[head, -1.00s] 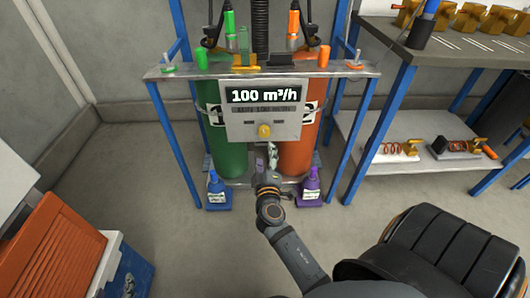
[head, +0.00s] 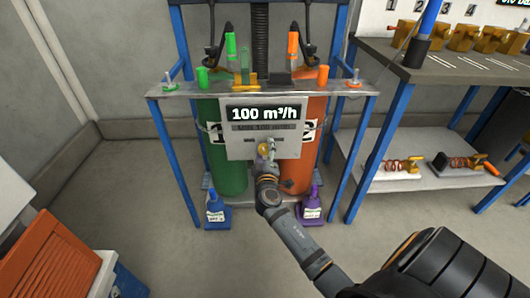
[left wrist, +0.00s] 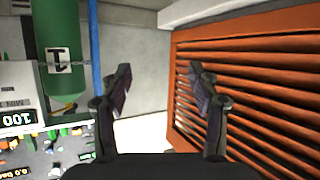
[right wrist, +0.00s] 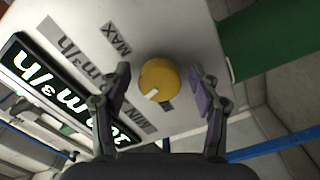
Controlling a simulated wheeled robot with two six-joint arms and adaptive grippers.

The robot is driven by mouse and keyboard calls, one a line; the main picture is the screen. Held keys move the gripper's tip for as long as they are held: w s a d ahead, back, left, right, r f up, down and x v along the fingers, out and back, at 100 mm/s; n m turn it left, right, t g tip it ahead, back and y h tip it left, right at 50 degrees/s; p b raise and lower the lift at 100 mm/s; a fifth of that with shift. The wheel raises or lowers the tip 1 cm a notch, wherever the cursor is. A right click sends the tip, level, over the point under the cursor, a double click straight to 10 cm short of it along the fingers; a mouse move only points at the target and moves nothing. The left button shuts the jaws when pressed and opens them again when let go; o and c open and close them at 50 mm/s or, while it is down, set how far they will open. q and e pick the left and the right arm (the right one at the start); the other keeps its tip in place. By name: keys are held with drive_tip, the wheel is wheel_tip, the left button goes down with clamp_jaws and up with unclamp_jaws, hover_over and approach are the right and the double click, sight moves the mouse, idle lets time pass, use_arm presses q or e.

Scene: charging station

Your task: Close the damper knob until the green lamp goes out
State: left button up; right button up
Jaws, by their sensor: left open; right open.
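The yellow damper knob (right wrist: 159,80) sits on the grey panel (right wrist: 195,32), between labels MAX and MIN, with a pale pointer mark. In the head view the knob (head: 264,150) is partly hidden by my right gripper (head: 268,155). The panel display (head: 264,114) reads 100 m³/h. In the right wrist view my right gripper (right wrist: 160,88) is open, one finger on each side of the knob, with gaps showing. My left gripper (left wrist: 160,80) is open and empty, facing an orange slatted unit (left wrist: 245,80). I cannot make out a lit green lamp.
A green cylinder (head: 225,170) and an orange cylinder (head: 297,175) stand behind the panel in a blue frame. A workbench (head: 440,63) is at the right.

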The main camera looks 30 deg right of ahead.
drive_tip(key=shift+c, duration=0.2)
drive_tip(key=c, duration=1.1)
drive_tip(key=n+p, duration=0.1)
drive_tip(key=n, duration=0.2)
drive_tip(key=shift+c, duration=0.2)
use_arm(q)
drive_tip(key=s+f+g, duration=0.3)
drive_tip(key=s+f, duration=0.3)
drive_tip(key=f, duration=0.1)
drive_tip(key=shift+d+f+g, duration=0.2)
drive_tip(key=shift+d+g, duration=0.1)
drive_tip(key=shift+g, duration=0.1)
drive_tip(key=shift+w, duration=0.1)
use_arm(e)
drive_tip(key=o, duration=1.2)
drive_tip(key=v, duration=1.2)
drive_tip(key=shift+s, duration=0.1)
